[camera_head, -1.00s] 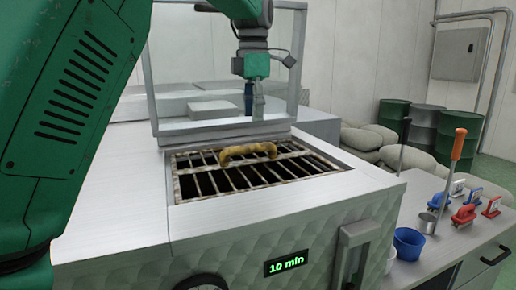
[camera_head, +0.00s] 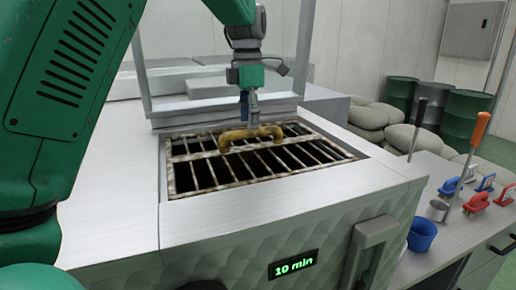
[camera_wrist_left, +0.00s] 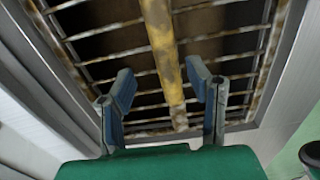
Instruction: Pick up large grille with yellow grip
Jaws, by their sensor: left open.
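The large grille (camera_head: 195,156) is a rusty, pale metal grid lying flat over a dark opening in the metal machine top. Its worn yellow grip (camera_head: 248,134) stands up along the middle bar. My left gripper (camera_head: 250,112) hangs pointing down just above and behind the grip, and partly overlaps it in the head view. In the left wrist view, the open fingers (camera_wrist_left: 160,76) stand on either side of the yellow grip (camera_wrist_left: 164,52), with gaps on both sides. Nothing is held. My right gripper is not in view.
A clear upright guard frame (camera_head: 143,60) stands behind the opening. On the right are a side bench with a blue cup (camera_head: 422,235), an orange-handled tool (camera_head: 477,137) and red and blue brushes. Sacks (camera_head: 370,117) and green drums (camera_head: 466,118) stand beyond. A 10 min display (camera_head: 293,264) is on the front.

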